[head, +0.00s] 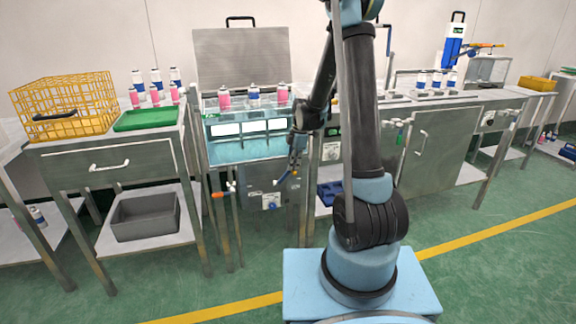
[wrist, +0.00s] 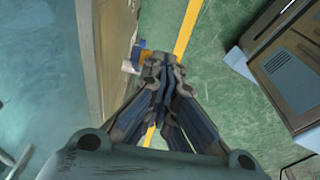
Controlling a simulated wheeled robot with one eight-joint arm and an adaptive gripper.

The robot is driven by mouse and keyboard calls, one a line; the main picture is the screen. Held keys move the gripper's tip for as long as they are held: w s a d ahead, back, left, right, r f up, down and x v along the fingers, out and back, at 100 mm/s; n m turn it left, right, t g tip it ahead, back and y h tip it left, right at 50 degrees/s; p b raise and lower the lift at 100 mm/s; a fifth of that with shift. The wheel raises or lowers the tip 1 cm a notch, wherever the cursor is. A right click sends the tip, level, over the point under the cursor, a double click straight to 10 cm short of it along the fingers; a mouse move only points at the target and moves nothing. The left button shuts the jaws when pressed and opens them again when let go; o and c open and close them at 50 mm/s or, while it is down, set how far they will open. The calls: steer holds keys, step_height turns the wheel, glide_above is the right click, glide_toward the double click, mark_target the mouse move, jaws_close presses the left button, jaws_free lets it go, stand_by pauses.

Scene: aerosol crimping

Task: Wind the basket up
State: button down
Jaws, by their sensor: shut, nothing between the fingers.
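The glass-fronted water bath (head: 240,152) stands left of my arm in the head view. Pink- and blue-marked cans (head: 224,98) show at its top, with upright dividers below them. I cannot clearly make out the basket's frame or its height. My gripper (head: 293,172) is low in front of the bath's right side, pointing down. A small crank-like part with an orange end (head: 282,181) shows at its fingertips. In the wrist view my fingers (wrist: 162,62) are shut and empty, with an orange piece (wrist: 148,57) close beside the tips. Whether they touch it is unclear.
An orange-handled valve (head: 221,194) sticks out left of the bath's front. A yellow wire basket (head: 65,107) and a green tray (head: 147,120) stand on the left table. A steel cabinet (head: 440,150) is at right. The green floor in front is open.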

steer(key=shift+w+d+f, duration=0.2)
steer(key=shift+d+f, duration=0.5)
steer(key=shift+w+d+f, duration=0.25)
steer(key=shift+d+f, duration=0.5)
steer(key=shift+w+d+f, duration=0.2)
steer(key=shift+d+f, duration=0.5)
